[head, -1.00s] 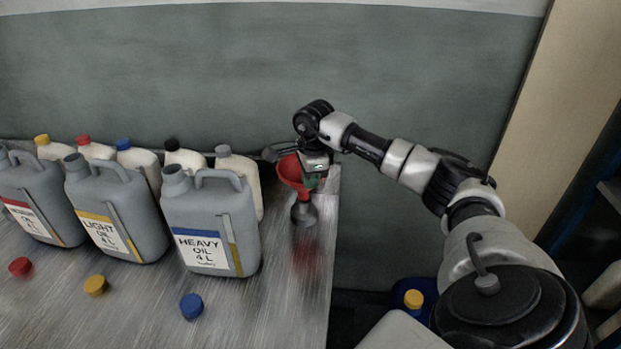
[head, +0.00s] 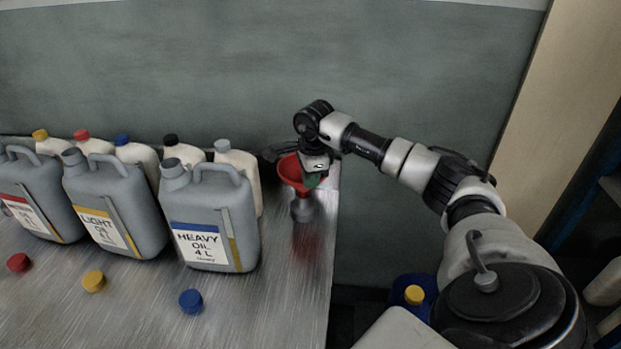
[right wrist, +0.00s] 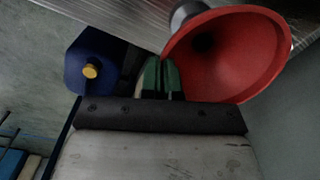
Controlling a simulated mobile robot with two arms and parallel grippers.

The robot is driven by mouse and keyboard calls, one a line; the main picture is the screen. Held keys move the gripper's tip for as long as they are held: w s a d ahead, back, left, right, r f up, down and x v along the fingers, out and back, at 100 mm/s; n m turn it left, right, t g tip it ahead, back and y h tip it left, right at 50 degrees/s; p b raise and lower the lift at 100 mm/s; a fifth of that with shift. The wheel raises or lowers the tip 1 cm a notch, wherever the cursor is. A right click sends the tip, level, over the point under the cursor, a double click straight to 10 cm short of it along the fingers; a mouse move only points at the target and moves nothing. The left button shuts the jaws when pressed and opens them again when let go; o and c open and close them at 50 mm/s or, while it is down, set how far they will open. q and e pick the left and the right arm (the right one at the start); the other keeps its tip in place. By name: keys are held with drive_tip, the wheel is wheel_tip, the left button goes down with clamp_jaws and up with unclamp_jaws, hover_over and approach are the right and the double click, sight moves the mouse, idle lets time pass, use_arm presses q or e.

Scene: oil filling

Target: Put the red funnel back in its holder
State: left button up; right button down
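The red funnel (head: 288,170) is upright at the table's far right corner, its spout down at the small grey holder (head: 302,210). Whether the spout is fully seated cannot be told. My right gripper (head: 314,181) is at the funnel's right side. In the right wrist view its green fingertips (right wrist: 161,76) are close together at the edge of the funnel (right wrist: 232,55), apparently shut on its wall. Part of the grey holder (right wrist: 184,14) shows behind the funnel. My left gripper is not in view.
Several grey oil canisters, the nearest labelled heavy oil (head: 211,220), stand left of the holder, with white bottles (head: 240,170) behind. Loose caps, including a blue one (head: 191,302), lie in front. The table's right edge is close to the holder. A blue container with a yellow cap (head: 414,295) stands below.

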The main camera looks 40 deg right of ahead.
drive_tip(key=shift+f, duration=0.2)
drive_tip(key=shift+f+b, duration=0.55)
drive_tip(key=shift+f, duration=0.05)
drive_tip(key=c, duration=1.3)
unclamp_jaws()
wheel_tip(320, 180, up, 11)
drive_tip(key=b, duration=0.1)
drive_tip(key=shift+s+f, duration=0.15)
drive_tip(key=shift+s, duration=0.15)
drive_tip(key=shift+s+f, duration=0.1)
